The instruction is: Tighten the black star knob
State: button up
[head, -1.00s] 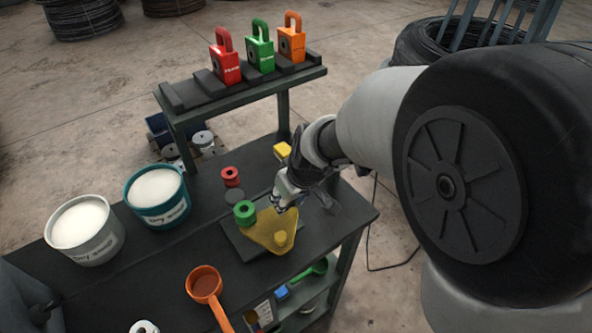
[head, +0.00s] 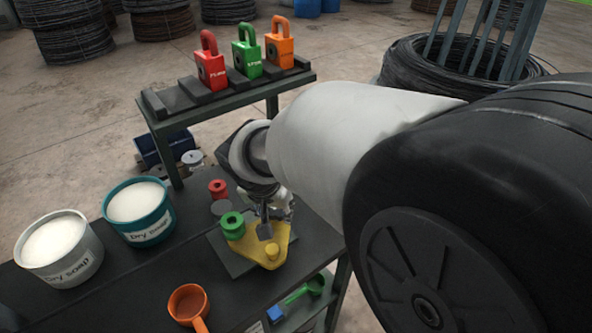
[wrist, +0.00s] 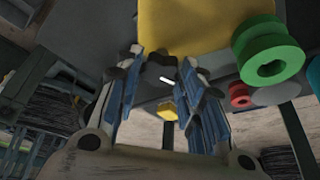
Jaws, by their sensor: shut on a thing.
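A yellow triangular plate (head: 257,253) lies on a dark base on the bench. A green ring-shaped knob (head: 232,225) sits at its left corner and a yellow knob (head: 271,252) at its front corner. My gripper (head: 267,222) reaches down over the plate's back right part and covers what is there. In the wrist view, my gripper's blue-padded fingers (wrist: 163,76) are closed around a small dark piece, the black star knob (wrist: 160,64), mostly hidden between the fingertips. The yellow plate (wrist: 195,25) and green knob (wrist: 268,52) show just beyond them.
A red ring knob (head: 218,188) and a grey disc (head: 222,208) lie behind the plate. Two soap tubs (head: 139,212) stand at left, an orange scoop (head: 187,303) in front. A raised shelf (head: 225,98) with red, green and orange padlocks stands behind.

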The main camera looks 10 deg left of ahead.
jog(key=shift+a+m+g+h+b, duration=0.15)
jog(key=shift+m+h+b, duration=0.3)
jog(key=shift+m, duration=0.7)
jog(key=shift+a+m+g+h+b, duration=0.15)
jog(key=shift+m+h+b, duration=0.25)
jog(key=shift+m, duration=0.75)
jog(key=shift+d, duration=0.1)
jog(key=o, duration=1.1)
jog(key=shift+c, duration=0.2)
